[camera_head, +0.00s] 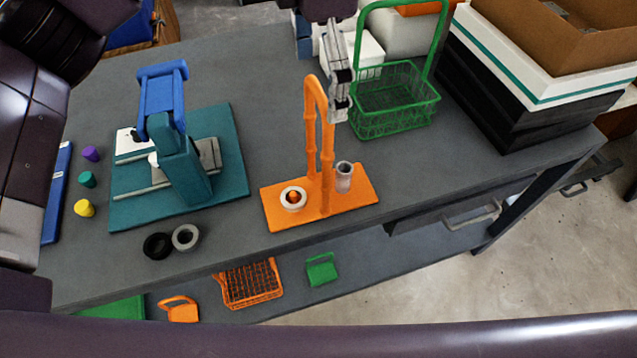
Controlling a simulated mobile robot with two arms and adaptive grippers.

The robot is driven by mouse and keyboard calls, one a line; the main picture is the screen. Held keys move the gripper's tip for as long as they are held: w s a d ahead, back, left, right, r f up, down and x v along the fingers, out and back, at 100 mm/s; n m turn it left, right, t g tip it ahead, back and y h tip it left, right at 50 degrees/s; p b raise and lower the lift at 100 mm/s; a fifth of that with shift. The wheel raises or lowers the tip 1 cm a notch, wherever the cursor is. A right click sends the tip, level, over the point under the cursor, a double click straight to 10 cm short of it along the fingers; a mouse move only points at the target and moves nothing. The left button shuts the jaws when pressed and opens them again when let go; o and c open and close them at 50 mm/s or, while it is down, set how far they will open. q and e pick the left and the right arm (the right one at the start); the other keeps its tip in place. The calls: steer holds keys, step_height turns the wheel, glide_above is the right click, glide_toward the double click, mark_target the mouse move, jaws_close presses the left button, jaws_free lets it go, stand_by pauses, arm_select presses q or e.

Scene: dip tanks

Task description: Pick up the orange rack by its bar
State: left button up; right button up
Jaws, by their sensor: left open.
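My left gripper (338,108), grey and seen nearly edge-on, is open just right of the bar's upper part. The gap between its fingers is hidden, and I cannot tell whether it touches the bar. My right gripper is not in view.
A green wire basket (395,122) with a tall handle stands behind right. Stacked trays (520,110) fill the far right. A teal fixture (220,180) with a blue top stands left. Black (157,246) and grey (186,237) rings lie at the front edge.

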arm_select(q)
step_height(320, 180, down, 7)
steer(key=s+p, duration=0.1)
steer(key=p, duration=0.1)
steer(key=shift+s+p, duration=0.15)
steer(key=shift+p, duration=0.2)
steer(key=shift+r, duration=0.1)
steer(key=shift+c, duration=0.5)
steer(key=c, duration=2)
steer(key=shift+r, duration=0.1)
steer(key=shift+c, duration=0.6)
steer(key=shift+r, duration=0.1)
